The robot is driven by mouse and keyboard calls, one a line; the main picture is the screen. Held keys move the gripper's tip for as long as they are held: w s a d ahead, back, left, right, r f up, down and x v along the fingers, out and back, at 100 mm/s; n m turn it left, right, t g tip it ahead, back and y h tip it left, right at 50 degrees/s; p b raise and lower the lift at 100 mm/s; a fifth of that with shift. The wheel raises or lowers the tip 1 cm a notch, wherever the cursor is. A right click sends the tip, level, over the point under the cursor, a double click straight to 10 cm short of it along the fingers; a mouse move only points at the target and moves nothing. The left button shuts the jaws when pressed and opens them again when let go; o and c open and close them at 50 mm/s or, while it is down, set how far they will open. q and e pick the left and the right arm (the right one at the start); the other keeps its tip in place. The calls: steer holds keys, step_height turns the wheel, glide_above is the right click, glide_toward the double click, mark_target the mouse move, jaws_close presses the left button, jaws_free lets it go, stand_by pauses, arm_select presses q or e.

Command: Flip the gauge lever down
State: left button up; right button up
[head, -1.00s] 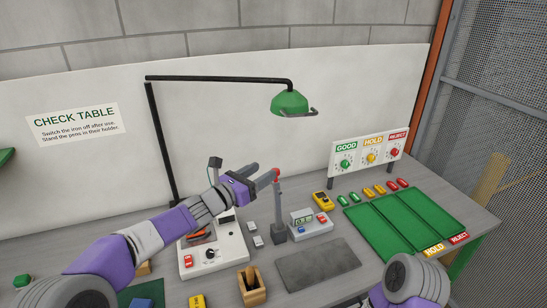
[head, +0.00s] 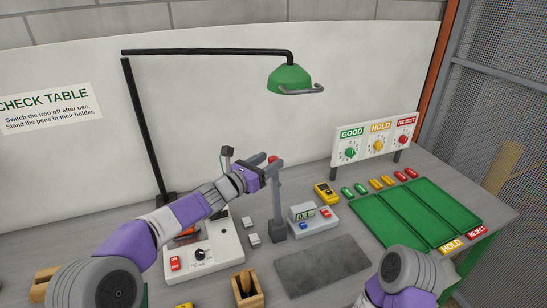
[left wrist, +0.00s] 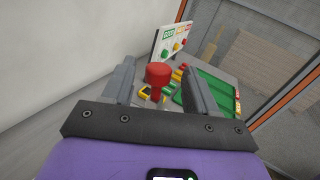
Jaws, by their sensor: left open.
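The gauge lever (head: 277,195) is a grey post with a red knob (head: 272,159) on top, and it stands upright. Beside its foot is the gauge (head: 312,222), a pale box with a small display and blue and red buttons. My left gripper (head: 269,162) is open at the top of the lever. In the left wrist view the red knob (left wrist: 158,73) shows between the two spread fingers. I cannot tell whether either finger touches it. My right gripper is out of view; only part of my right arm shows at lower right.
A white iron station (head: 205,253) lies under my left arm. A wooden holder (head: 247,289) and a dark grey mat (head: 322,266) are in front. A green tray (head: 412,213) and a yellow meter (head: 325,194) are at right. A green lamp (head: 289,80) hangs above.

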arm_select(q)
steer(key=shift+x, duration=1.45)
steer(key=shift+c, duration=0.2)
jaws_close()
